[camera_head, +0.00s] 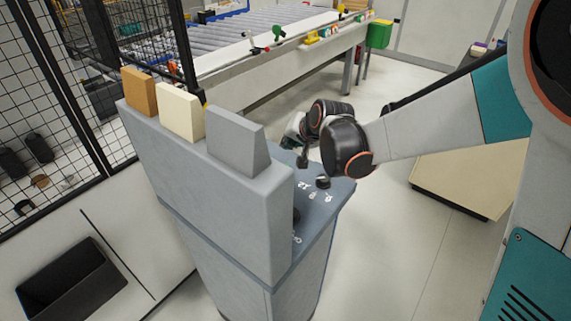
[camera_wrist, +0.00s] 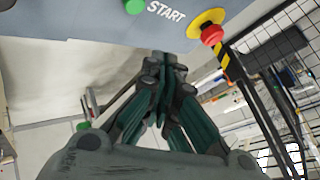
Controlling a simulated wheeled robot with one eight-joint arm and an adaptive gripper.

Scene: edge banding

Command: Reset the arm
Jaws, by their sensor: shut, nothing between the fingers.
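My arm reaches in from the right in the head view and ends over the control panel (camera_head: 322,205) of a grey console. My gripper (camera_head: 303,160) is small and partly hidden by my own wrist there. In the wrist view my gripper (camera_wrist: 165,62) has its dark green fingers closed together with nothing between them. The panel's blue-grey face (camera_wrist: 60,18) is along the top of that view, with a green START button (camera_wrist: 135,6) and a red emergency stop button (camera_wrist: 211,34) on a yellow base. I cannot tell whether the fingertips touch the panel.
The console (camera_head: 240,215) carries orange (camera_head: 139,92), cream (camera_head: 181,112) and grey (camera_head: 236,138) blocks on top. A black mesh fence (camera_head: 40,120) stands at the left. A roller conveyor (camera_head: 250,35) runs behind. Floor right of the console is clear up to a beige box (camera_head: 465,180).

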